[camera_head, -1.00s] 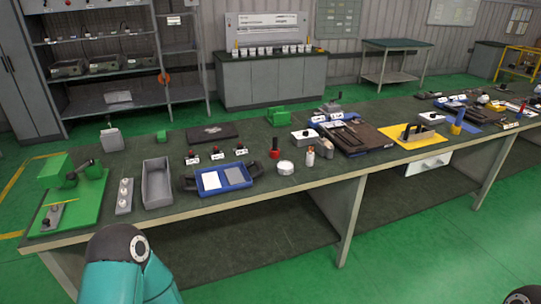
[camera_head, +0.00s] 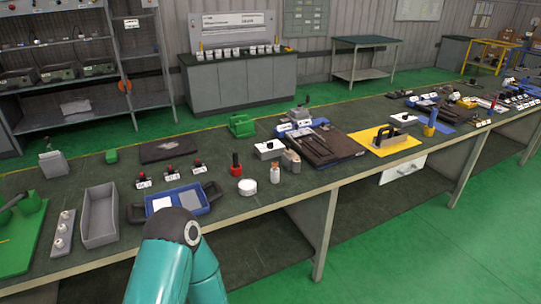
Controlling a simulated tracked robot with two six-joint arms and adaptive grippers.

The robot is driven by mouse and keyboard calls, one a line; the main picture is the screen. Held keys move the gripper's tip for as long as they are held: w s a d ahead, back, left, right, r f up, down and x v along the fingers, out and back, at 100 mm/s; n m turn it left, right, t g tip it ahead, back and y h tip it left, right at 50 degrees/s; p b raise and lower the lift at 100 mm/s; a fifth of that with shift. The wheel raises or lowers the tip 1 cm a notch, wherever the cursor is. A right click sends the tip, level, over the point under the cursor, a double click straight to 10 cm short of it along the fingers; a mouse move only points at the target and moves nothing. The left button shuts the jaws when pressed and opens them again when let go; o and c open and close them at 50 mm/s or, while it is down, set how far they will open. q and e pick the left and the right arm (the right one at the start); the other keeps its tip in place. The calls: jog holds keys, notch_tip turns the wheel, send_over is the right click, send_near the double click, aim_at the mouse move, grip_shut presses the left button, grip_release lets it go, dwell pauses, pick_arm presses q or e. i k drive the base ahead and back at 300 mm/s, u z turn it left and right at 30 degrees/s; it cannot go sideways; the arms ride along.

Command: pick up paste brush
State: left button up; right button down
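I cannot tell for certain which item is the paste brush. A small upright red item with a dark top (camera_head: 236,164) stands on the workbench (camera_head: 330,178) in the head view. A round white tin (camera_head: 247,187) sits just in front of it, and a small white bottle (camera_head: 275,174) stands to the right. A teal link of my arm rises at the bottom middle, in front of the blue tray (camera_head: 205,204), covering part of it. Neither gripper shows in the view.
A grey open bin (camera_head: 100,215) and a green base (camera_head: 22,235) stand on the left. Small red-topped labelled items (camera_head: 170,174) stand behind the blue tray. A yellow mat (camera_head: 362,137) lies to the right. Bare bench shows around the white tin.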

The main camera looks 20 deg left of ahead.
aim_at(235, 156)
jog(key=u, duration=0.05)
jog(key=i, duration=1.1)
jog(key=u, duration=0.55)
